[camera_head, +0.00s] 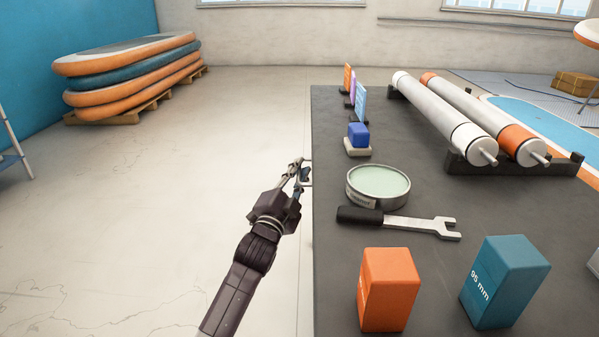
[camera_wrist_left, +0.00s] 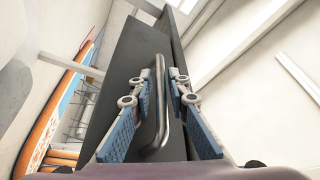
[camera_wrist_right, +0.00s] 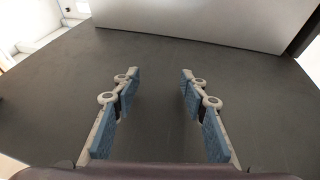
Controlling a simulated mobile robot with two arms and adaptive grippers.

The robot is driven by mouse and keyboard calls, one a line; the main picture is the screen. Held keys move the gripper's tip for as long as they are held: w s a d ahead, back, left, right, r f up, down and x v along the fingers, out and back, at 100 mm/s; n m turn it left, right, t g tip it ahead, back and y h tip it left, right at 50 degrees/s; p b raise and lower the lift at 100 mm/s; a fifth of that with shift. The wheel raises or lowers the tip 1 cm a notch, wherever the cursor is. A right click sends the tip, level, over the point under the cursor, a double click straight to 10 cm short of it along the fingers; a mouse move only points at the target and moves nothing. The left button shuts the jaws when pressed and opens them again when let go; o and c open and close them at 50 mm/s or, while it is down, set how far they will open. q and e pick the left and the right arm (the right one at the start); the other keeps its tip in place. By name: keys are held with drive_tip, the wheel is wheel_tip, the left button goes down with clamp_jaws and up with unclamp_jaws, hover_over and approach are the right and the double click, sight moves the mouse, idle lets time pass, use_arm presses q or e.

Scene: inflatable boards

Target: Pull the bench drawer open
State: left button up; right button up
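The dark grey bench (camera_head: 330,215) fills the right half of the head view. Its drawer front faces my left gripper and is hidden in the head view; the left wrist view shows a dark front panel (camera_wrist_left: 122,75) with a metal bar handle (camera_wrist_left: 160,125). My left gripper (camera_head: 304,172) is beside the bench's left edge. In the left wrist view its fingers (camera_wrist_left: 161,78) are partly open, one on each side of the handle, with narrow gaps visible. No pulled-out drawer shows in the head view. My right gripper (camera_wrist_right: 159,72) is open and empty, facing a dark surface.
On the bench are an orange box (camera_head: 388,290), a teal box (camera_head: 503,282), a wrench (camera_head: 420,224), a round tin (camera_head: 378,185), a blue block (camera_head: 358,134) and two rolls (camera_head: 445,112). Stacked boards (camera_head: 130,70) stand far left. The floor (camera_head: 150,210) left of the bench is clear.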

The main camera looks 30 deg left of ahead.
use_arm(q)
clamp_jaws()
use_arm(e)
drive_tip(key=shift+w, duration=0.1)
